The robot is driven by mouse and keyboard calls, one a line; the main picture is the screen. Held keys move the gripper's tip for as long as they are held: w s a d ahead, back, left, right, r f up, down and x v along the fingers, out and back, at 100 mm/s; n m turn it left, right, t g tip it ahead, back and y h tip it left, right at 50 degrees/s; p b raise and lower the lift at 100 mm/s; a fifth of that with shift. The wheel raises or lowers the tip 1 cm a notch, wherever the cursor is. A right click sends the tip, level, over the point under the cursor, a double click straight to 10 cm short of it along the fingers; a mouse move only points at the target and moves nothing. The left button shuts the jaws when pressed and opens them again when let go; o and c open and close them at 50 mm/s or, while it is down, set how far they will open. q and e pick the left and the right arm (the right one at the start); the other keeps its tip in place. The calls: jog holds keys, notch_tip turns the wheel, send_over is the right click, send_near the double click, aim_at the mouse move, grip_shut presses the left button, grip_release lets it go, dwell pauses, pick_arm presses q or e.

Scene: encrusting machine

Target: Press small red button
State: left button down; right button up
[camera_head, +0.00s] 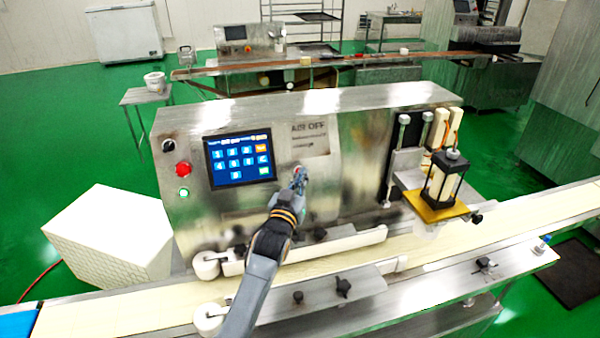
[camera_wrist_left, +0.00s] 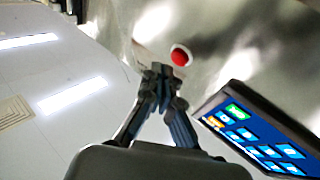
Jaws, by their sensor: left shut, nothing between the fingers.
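The small red button (camera_wrist_left: 180,56) shows in the left wrist view as a red disc in a pale ring on the machine's metal front. In the head view it lies at the left gripper's tips and is mostly hidden by them. My left gripper (camera_head: 299,178) is shut and empty, held up against or close to the front panel, right of the touchscreen. In the left wrist view the fingertips (camera_wrist_left: 162,72) point toward the button, which appears just beyond them and slightly right. I cannot tell whether they touch it. My right gripper is not in view.
The lit touchscreen (camera_head: 240,159) is left of the gripper. A larger red button (camera_head: 183,169) and a green button (camera_head: 183,191) sit further left. The conveyor belt (camera_head: 340,262) runs below the arm. A nozzle unit (camera_head: 445,180) stands at the right.

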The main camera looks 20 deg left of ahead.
pick_arm(q)
jog(key=shift+w+f, duration=0.1)
jog(key=shift+w+a+f, duration=0.1)
jog(key=shift+w+a, duration=0.1)
jog(key=shift+w, duration=0.05)
jog(key=shift+w+a+f+b, duration=0.15)
jog(key=shift+w+a+b, duration=0.1)
jog(key=shift+b, duration=0.25)
dwell(0.7)
dwell(0.4)
jog(key=shift+s+d+r+p, duration=0.35)
jog(key=shift+s+d+p, duration=0.1)
jog(key=shift+s+p, duration=0.2)
